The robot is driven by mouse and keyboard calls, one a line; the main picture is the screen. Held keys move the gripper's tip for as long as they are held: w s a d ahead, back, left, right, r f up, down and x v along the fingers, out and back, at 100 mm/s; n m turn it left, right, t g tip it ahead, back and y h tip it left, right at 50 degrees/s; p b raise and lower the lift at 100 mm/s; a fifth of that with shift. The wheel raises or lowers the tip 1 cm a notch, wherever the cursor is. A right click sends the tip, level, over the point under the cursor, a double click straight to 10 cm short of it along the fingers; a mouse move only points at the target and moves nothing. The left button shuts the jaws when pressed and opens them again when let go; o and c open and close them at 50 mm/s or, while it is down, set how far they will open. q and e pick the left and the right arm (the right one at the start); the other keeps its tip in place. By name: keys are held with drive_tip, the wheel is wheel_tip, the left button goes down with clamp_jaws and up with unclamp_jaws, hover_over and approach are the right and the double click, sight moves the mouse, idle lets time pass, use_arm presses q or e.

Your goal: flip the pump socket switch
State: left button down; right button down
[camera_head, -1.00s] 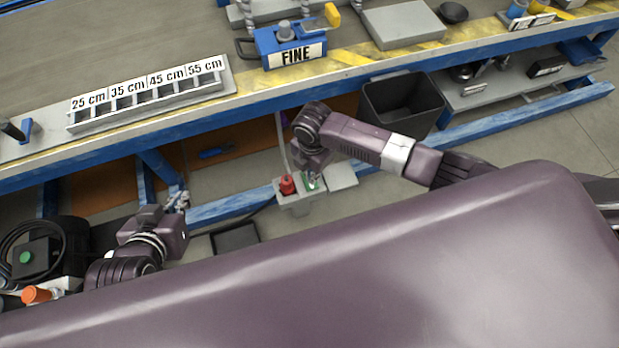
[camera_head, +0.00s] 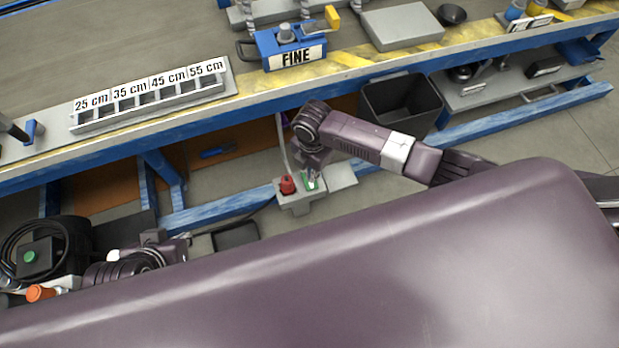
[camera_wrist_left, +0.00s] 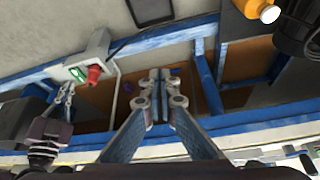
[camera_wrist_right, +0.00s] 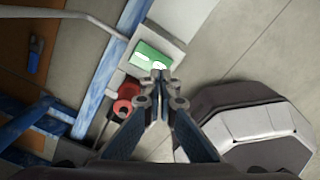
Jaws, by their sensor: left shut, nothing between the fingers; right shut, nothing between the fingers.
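The pump socket is a grey box (camera_head: 299,198) low beneath the workbench, with a red plug or knob (camera_head: 287,185) and a green panel with a white rocker switch (camera_head: 308,180). In the right wrist view, my right gripper (camera_wrist_right: 160,76) is shut and empty, its tips at the lower edge of the green panel (camera_wrist_right: 146,52); I cannot tell whether they touch it. The red part (camera_wrist_right: 127,96) lies left of the fingers. My left gripper (camera_wrist_left: 160,76) is shut and empty, away from the box (camera_wrist_left: 97,48), and mostly hidden in the head view.
The blue workbench edge (camera_head: 200,122) runs above the socket, and a blue lower beam (camera_head: 225,206) runs beside it. A black bin (camera_head: 400,105) stands to the right. Coiled black hose (camera_head: 35,240) and an orange-capped item (camera_head: 40,293) lie near my left arm.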

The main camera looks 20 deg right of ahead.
drive_tip(key=shift+r, duration=0.15)
drive_tip(key=shift+r+p, duration=0.5)
drive_tip(key=shift+p, duration=0.2)
drive_tip(key=shift+r+p, duration=0.7)
drive_tip(key=shift+p, duration=0.05)
use_arm(q)
drive_tip(key=shift+g, duration=0.9)
drive_tip(key=s, duration=0.2)
drive_tip(key=s+a, duration=0.1)
drive_tip(key=shift+s+a+r, duration=0.1)
drive_tip(key=shift+s+r, duration=0.1)
drive_tip(key=shift+s, duration=0.2)
